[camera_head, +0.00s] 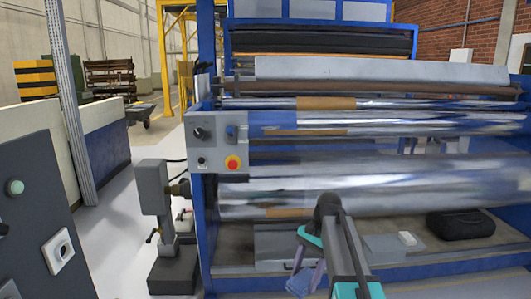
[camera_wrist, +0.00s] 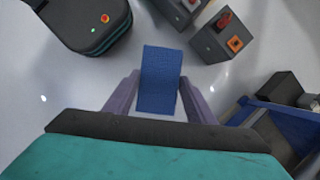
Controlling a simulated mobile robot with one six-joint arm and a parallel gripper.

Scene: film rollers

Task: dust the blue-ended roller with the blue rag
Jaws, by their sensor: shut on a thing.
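The blue rag (camera_wrist: 160,75) hangs between the two purple fingers of my gripper (camera_wrist: 158,88) in the wrist view. My gripper is shut on it. In the head view my gripper (camera_head: 307,268) points down in front of the machine, with the rag (camera_head: 299,283) low at its tips. Several shiny silver rollers run across the machine above and behind it. One upper roller (camera_head: 400,120) shows a blue patch (camera_head: 272,120) near its left end. I cannot tell whether that is a blue end or a reflection. The rag appears apart from the rollers.
A large lower roller (camera_head: 400,185) lies behind my arm. A grey control box (camera_head: 215,145) with a red button is at the machine's left. A grey pedestal device (camera_head: 155,190) stands beside it. A black case (camera_head: 460,224) lies on the lower shelf. Floor at left is partly clear.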

